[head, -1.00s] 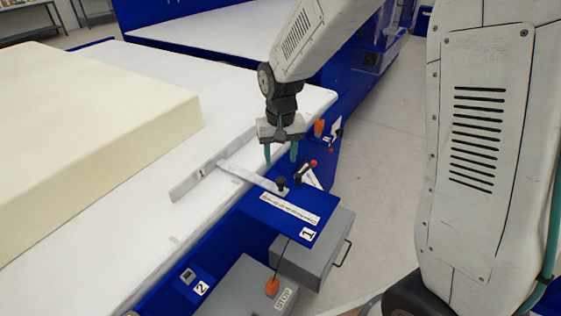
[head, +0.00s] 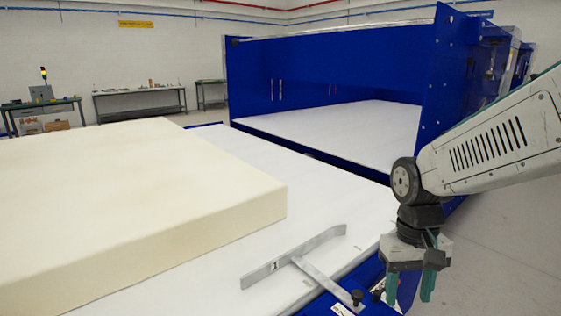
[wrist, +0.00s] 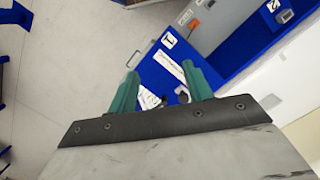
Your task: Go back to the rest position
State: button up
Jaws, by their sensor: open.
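My gripper (head: 411,286) hangs at the right of the head view, pointing down, with its two green fingers apart and nothing between them. It is above the blue edge of the machine, to the right of the metal T-shaped bar (head: 312,252). In the wrist view my gripper (wrist: 158,85) also shows its fingers spread, with the blue control panel (wrist: 165,62) and its labels below and beyond them. It does not appear to touch anything.
A large cream foam block (head: 130,210) lies on the white table (head: 215,291) at left. A blue press chamber (head: 330,70) stands behind. Workbenches (head: 140,93) line the back wall. Grey floor (wrist: 75,85) is open beside the machine.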

jog(key=s+d+r+t, duration=0.3)
jog(key=s+r, duration=0.5)
jog(key=s, duration=0.5)
jog(key=shift+s+d, duration=0.1)
dwell(1.5)
